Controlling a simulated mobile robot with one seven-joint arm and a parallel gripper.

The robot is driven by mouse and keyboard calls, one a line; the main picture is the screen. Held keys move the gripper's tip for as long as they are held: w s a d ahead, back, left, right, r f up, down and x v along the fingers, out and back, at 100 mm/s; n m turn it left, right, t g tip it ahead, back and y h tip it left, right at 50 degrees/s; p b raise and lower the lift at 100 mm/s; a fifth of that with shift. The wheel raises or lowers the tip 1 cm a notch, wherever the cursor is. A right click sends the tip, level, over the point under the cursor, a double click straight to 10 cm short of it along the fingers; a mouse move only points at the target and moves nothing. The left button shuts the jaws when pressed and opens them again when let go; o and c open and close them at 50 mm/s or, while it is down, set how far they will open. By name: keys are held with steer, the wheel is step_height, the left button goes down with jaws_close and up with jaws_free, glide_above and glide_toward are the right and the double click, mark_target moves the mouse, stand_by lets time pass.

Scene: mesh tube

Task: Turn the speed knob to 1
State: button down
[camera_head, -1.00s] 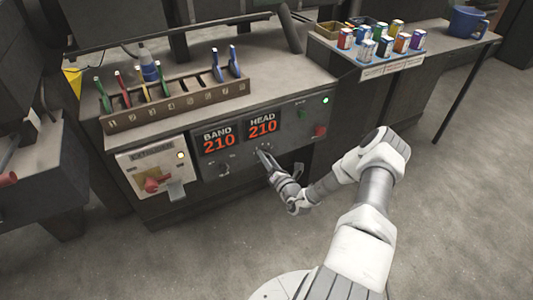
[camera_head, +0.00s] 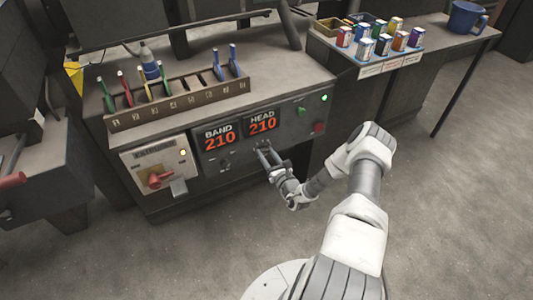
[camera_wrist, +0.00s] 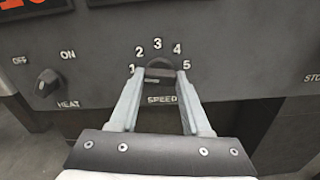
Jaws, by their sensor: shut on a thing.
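The dark speed knob (camera_wrist: 160,70) sits on the grey control panel above the printed word SPEED, with the numbers 1 to 5 in an arc around it. My gripper (camera_wrist: 160,76) is shut on the knob, one finger on its left side near the 1 and one on its right near the 5. The knob's pointer cannot be made out clearly. In the head view my gripper (camera_head: 263,148) reaches the panel just below the HEAD display (camera_head: 262,123), and its fingers mostly hide the knob.
The heat knob (camera_wrist: 47,83), marked OFF and ON, is left of the speed knob. A red rotary switch (camera_head: 160,179) is further left. A green button (camera_head: 301,111) and a red button (camera_head: 318,128) are to the right. Floor to the right is clear.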

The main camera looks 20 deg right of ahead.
stand_by(0.4)
steer(key=shift+c, duration=1.8)
jaws_free()
